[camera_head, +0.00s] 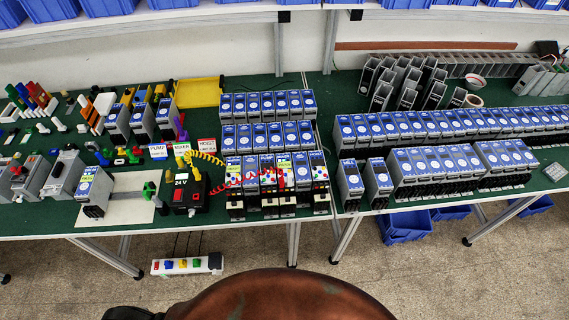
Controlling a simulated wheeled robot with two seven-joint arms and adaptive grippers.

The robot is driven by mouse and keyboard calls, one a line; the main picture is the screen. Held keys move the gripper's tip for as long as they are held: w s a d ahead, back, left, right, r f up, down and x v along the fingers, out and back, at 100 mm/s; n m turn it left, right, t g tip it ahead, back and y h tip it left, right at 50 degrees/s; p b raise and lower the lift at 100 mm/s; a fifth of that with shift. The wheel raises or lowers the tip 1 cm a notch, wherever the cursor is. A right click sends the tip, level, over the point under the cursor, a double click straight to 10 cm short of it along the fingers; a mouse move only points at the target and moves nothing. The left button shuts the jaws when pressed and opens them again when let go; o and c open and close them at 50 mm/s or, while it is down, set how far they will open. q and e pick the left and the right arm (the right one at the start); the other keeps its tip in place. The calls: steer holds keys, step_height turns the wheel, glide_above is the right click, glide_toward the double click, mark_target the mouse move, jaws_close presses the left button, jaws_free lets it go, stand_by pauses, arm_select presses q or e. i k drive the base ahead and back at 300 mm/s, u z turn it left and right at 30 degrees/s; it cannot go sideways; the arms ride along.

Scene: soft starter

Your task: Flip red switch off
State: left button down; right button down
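A white power strip (187,265) shows below the table's front edge at lower left. It carries coloured switches, among them a red switch (156,266), a blue one (169,265) and a yellow one (183,264). Another reddish switch (196,263) sits further right on it. On the table, a black box (187,190) marked 24 V also has a small red part (178,196) on its front. The on or off positions are too small to tell. Neither of my grippers is in view.
The green table (350,212) holds rows of grey and blue modules (265,105). A coiled red wire (235,180) lies beside the black box. A yellow tray (197,92) sits behind. Blue bins (405,226) stand under the right table. A brown rounded shape fills the bottom middle.

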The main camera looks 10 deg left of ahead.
mark_target(178, 193)
steer(key=u, duration=1.4)
